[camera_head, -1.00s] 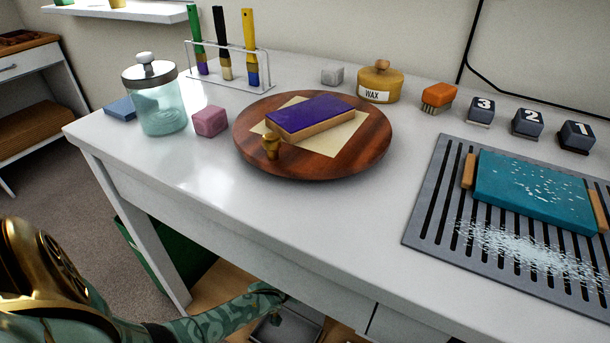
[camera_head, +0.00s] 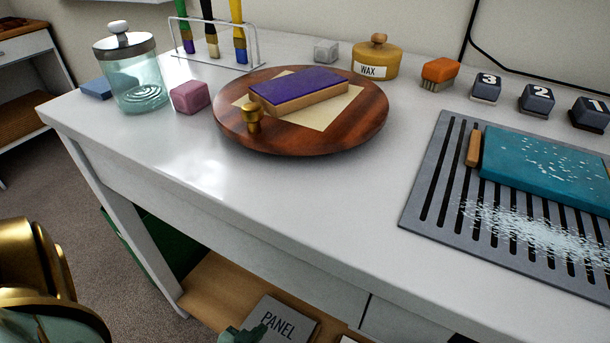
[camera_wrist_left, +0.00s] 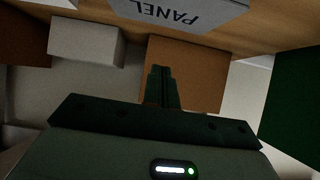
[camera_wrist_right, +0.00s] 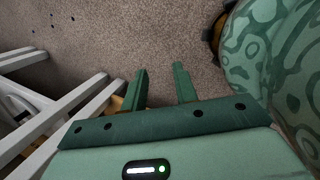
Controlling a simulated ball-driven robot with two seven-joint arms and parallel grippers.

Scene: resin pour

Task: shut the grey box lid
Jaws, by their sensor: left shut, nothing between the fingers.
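The grey box (camera_head: 297,327) sits low under the white table, at the bottom of the head view. Its grey lid, lettered PANEL (camera_head: 278,324), faces up and covers the part I see; the frame cuts off its near side, and I cannot tell if it is fully down. The lettered face also shows at the top of the left wrist view (camera_wrist_left: 205,20). My left gripper (camera_head: 240,334) is shut and empty, at the left side of the box. Its fingers (camera_wrist_left: 165,75) are together in the left wrist view. My right gripper (camera_wrist_right: 160,75) is open and empty over carpet.
The box is on a wooden shelf (camera_head: 215,290) under the white table (camera_head: 330,205). A green bin (camera_head: 180,245) stands left of the shelf. On the tabletop are a round wooden board (camera_head: 370,125), a glass jar (camera_head: 137,82) and a slotted grey tray (camera_head: 425,190).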

